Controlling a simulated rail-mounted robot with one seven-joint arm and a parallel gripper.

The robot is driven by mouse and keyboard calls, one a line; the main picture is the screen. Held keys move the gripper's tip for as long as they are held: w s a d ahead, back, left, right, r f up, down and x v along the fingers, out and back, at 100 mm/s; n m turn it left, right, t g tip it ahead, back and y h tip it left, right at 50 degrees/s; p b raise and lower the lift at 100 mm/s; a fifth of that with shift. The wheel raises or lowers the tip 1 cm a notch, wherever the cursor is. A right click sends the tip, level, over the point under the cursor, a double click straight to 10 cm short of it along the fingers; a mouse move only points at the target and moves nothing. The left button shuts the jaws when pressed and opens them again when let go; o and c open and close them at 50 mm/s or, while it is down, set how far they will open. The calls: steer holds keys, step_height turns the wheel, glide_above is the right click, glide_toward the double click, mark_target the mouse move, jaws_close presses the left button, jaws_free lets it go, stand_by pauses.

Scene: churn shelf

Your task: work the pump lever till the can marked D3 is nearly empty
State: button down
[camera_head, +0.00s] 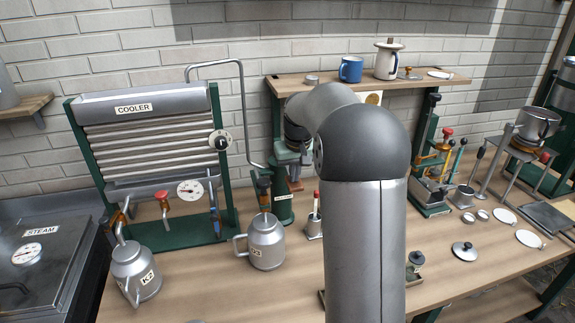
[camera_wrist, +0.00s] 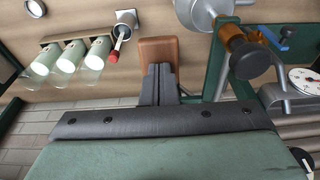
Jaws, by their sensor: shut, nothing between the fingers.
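The can marked D3 (camera_head: 266,242) stands on the bench below a black-knobbed tap (camera_head: 264,190), with its handle to the left. Its fill level cannot be seen. In the wrist view, part of a metal can (camera_wrist: 203,12) shows at the top beside the tap knob (camera_wrist: 250,60). My gripper (camera_wrist: 160,72) is shut and empty, its fingertips at the edge of a reddish-brown block (camera_wrist: 160,50); whether they touch it I cannot tell. In the head view, the block (camera_head: 297,187) shows beside a green post (camera_head: 281,205). My arm hides much there, and I cannot pick out the pump lever surely.
The cooler (camera_head: 145,130) stands left of the post, with can K2 (camera_head: 137,275) before it. A small red-tipped lever (camera_head: 315,222) and green-and-white vials (camera_wrist: 72,55) are close by. A shelf (camera_head: 365,82) with a mug (camera_head: 351,69) is above. The bench front is fairly clear.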

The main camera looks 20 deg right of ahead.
step_height(320, 180, down, 7)
steer(key=b, duration=0.4)
step_height(320, 180, up, 12)
steer(key=p, duration=0.8)
steer(key=shift+f, duration=0.15)
step_height(320, 180, up, 5)
steer(key=shift+p, duration=0.9)
